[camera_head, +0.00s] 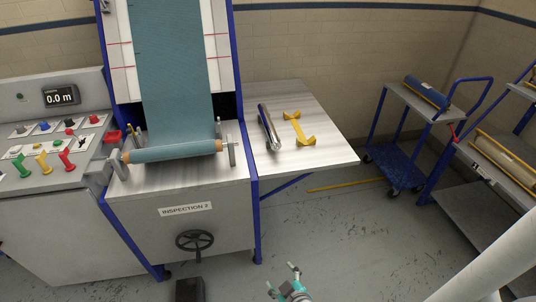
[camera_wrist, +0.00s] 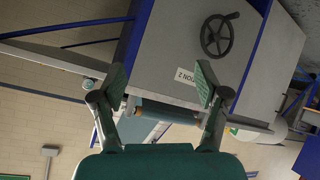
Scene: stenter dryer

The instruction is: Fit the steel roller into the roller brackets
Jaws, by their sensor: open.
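A shiny steel roller (camera_head: 269,128) lies on the side table in the head view. The likely roller brackets are grey upright plates at the front of the inspection machine, one at the left (camera_head: 118,163) and one at the right (camera_head: 231,151). A teal fabric roll (camera_head: 175,150) with tan ends lies between them. My gripper (camera_head: 283,279) is open and empty, low in the head view, in front of the machine and well away from the roller. In the wrist view my gripper (camera_wrist: 162,82) has its fingers spread. The steel roller is not clearly visible there.
A yellow piece (camera_head: 299,128) lies right of the steel roller on the metal side table (camera_head: 325,145). A black handwheel (camera_head: 195,240) sticks out of the machine front. A trolley (camera_head: 398,150) and a rack stand at the right. The floor right of the machine is mostly clear.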

